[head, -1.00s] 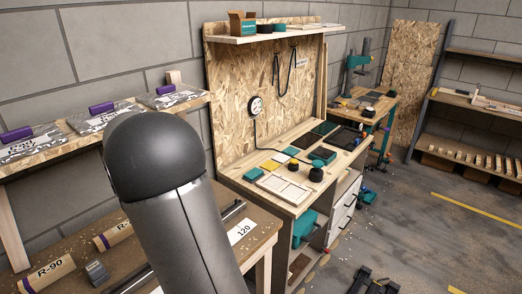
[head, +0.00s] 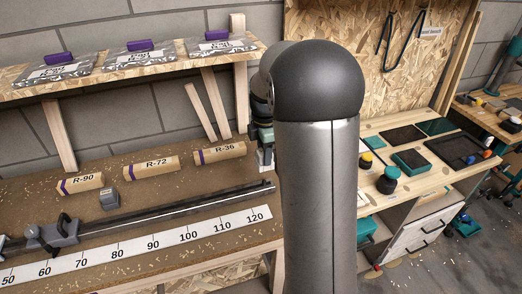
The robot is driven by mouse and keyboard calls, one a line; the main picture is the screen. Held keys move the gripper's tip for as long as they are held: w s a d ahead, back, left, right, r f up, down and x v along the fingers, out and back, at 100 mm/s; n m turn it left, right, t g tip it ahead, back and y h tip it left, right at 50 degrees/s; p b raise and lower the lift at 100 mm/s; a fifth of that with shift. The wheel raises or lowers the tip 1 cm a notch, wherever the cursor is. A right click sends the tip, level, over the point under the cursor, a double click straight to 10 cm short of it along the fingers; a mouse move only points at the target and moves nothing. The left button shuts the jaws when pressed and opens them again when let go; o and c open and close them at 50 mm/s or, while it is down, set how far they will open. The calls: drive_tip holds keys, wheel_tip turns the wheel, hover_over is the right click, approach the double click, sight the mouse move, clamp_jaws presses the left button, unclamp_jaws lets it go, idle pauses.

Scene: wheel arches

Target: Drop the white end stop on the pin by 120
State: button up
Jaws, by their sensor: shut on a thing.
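My gripper (head: 265,150) points down above the right end of the dark rail, partly hidden by my arm. It is shut on a small whitish piece, the white end stop (head: 264,160), seen only in part. The number strip (head: 150,245) runs along the bench with 120 (head: 258,215) at its right end. The dark rail (head: 190,210) lies behind the strip and its tip (head: 268,184) sits near 120, just below the gripper. The pin itself is too small to make out. Whether the end stop touches anything below is unclear.
Tubes R-90 (head: 80,184), R-72 (head: 152,166) and R-36 (head: 220,152) lie behind the rail, with a small grey block (head: 108,199) in front of them. A dark clamp-like carriage (head: 58,234) sits on the rail near 60. A shelf (head: 130,66) with printed packs overhangs the back.

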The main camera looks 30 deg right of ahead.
sight(264, 180)
drive_tip(key=shift+f+b, duration=2.55)
drive_tip(key=shift+f, duration=1.4)
drive_tip(key=shift+f, duration=0.25)
drive_tip(key=o, duration=1.1)
wheel_tip(264, 180, up, 18)
drive_tip(key=shift+f, duration=0.25)
drive_tip(key=s+a+f+m, duration=0.4)
drive_tip(key=s+a+m, duration=0.1)
drive_tip(key=s, duration=0.3)
drive_tip(key=s+a+f+m, duration=0.5)
drive_tip(key=s, duration=0.3)
drive_tip(key=s+a+f+m, duration=0.5)
drive_tip(key=s+m, duration=0.1)
drive_tip(key=s, duration=0.2)
drive_tip(key=shift+s+a+f, duration=0.15)
drive_tip(key=shift+s+a, duration=0.1)
drive_tip(key=shift+s, duration=0.15)
